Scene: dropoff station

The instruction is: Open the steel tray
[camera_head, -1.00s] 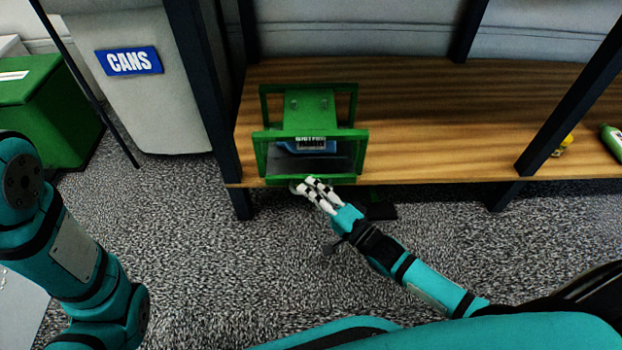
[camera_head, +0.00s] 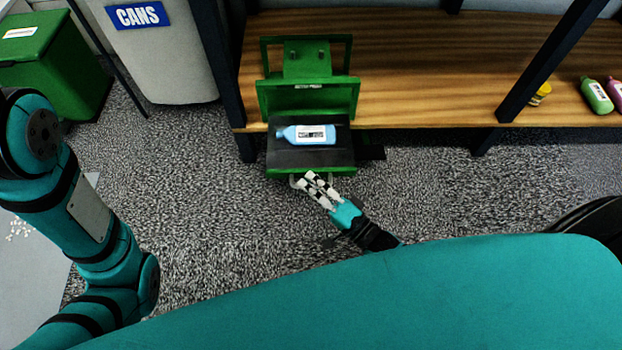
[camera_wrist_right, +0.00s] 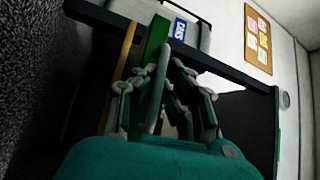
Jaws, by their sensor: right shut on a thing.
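The steel tray (camera_head: 276,160) is a dark drawer with a green front edge, pulled out of a green frame (camera_head: 310,95) past the front edge of the wooden shelf. A light blue bottle (camera_head: 306,135) with a white label lies on its side in it. My right gripper (camera_head: 308,184) is shut on the tray's grey handle (camera_head: 294,181) at the front. In the right wrist view, the handle (camera_wrist_right: 157,95) runs between the fingers of the gripper (camera_wrist_right: 160,85). My left arm shows at the left, but its gripper is out of view.
The wooden shelf (camera_head: 430,75) has dark posts, one (camera_head: 222,65) just left of the green frame. A yellow item (camera_head: 541,91) and a green bottle (camera_head: 597,95) lie at the right. A grey CANS bin (camera_head: 170,65) and a green bin (camera_head: 55,60) stand at the left. The carpet in front is clear.

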